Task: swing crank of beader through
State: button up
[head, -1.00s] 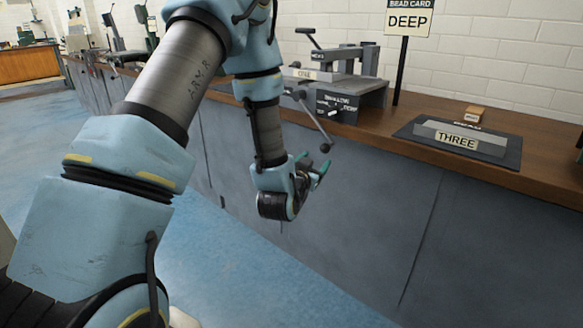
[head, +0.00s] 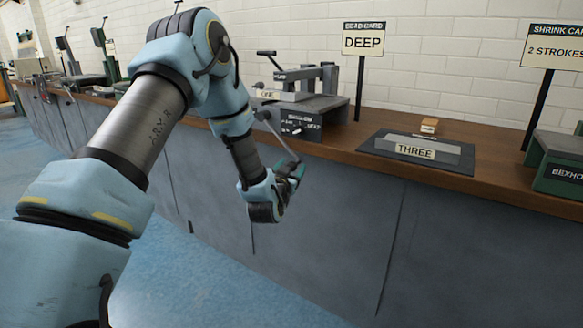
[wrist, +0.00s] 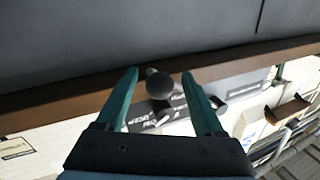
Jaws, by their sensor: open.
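The beader (head: 318,104) is a grey machine on the wooden bench, with a tag reading ONE. Its thin crank (head: 281,138) slants down to the right over the bench front. My gripper (head: 297,168) is at the lower end of the crank and hides part of it. In the wrist view my gripper (wrist: 160,73) has its two green fingers apart, and the crank's dark round knob (wrist: 160,86) appears between them. I cannot tell whether the fingers touch the knob.
A sign reading DEEP (head: 362,42) stands right of the beader. A dark mat (head: 378,145) with a THREE plate and a small wooden block (head: 429,125) lie further right. A green machine (head: 560,165) stands at the right edge. The blue floor (head: 215,285) is clear.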

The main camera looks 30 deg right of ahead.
grip_shut()
dwell(0.7)
dwell(0.8)
